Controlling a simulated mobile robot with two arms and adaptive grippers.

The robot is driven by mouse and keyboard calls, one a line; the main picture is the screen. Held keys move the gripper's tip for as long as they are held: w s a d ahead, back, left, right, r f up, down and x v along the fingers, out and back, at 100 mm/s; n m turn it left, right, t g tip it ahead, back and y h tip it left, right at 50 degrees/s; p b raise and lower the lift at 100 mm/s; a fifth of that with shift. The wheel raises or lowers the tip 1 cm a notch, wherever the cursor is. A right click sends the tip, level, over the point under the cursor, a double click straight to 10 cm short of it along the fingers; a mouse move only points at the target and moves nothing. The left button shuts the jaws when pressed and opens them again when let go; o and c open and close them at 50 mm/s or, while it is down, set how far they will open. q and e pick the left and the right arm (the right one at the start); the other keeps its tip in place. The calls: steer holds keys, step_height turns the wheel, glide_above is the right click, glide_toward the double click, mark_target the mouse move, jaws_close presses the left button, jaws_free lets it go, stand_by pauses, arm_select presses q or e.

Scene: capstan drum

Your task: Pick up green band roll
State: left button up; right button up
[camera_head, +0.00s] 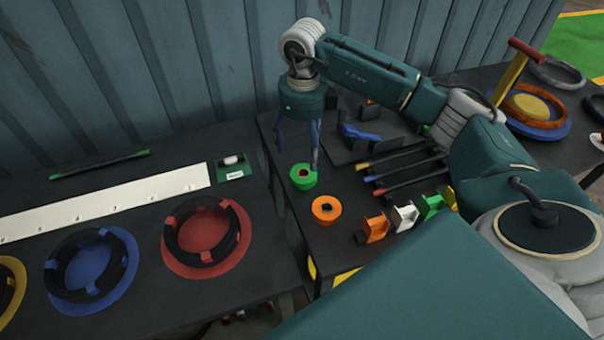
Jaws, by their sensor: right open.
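The green band roll (303,176) sits on the dark right-hand table, near that table's left edge. It is a short round roll with a dark centre. My right gripper (299,158) points down just above and behind the roll. Its fingers are spread apart and nothing shows between them. One fingertip is close to the roll's right side; I cannot tell whether it touches. My left gripper is not in view.
An orange roll (326,209) sits just in front of the green one. Coloured clips (404,216) and several rods (400,170) lie to the right. The left table holds a white strip (110,203) and coil rings on red (205,238) and blue (92,270) discs. A corrugated wall (150,70) stands behind.

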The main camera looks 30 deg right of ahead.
mark_target(301, 169)
step_height(301, 169, down, 3)
steer(key=shift+f+p, duration=0.15)
steer(key=shift+p, duration=0.15)
steer(key=f, duration=0.1)
steer(key=f+p, duration=0.1)
steer(key=f, duration=0.1)
steer(key=f+p, duration=0.1)
steer(key=shift+a+f, duration=0.25)
steer(key=shift+f, duration=0.15)
steer(key=shift+w+f, duration=0.1)
steer(key=shift+f, duration=0.15)
steer(key=c, duration=1.3)
steer(key=shift+r, duration=0.1)
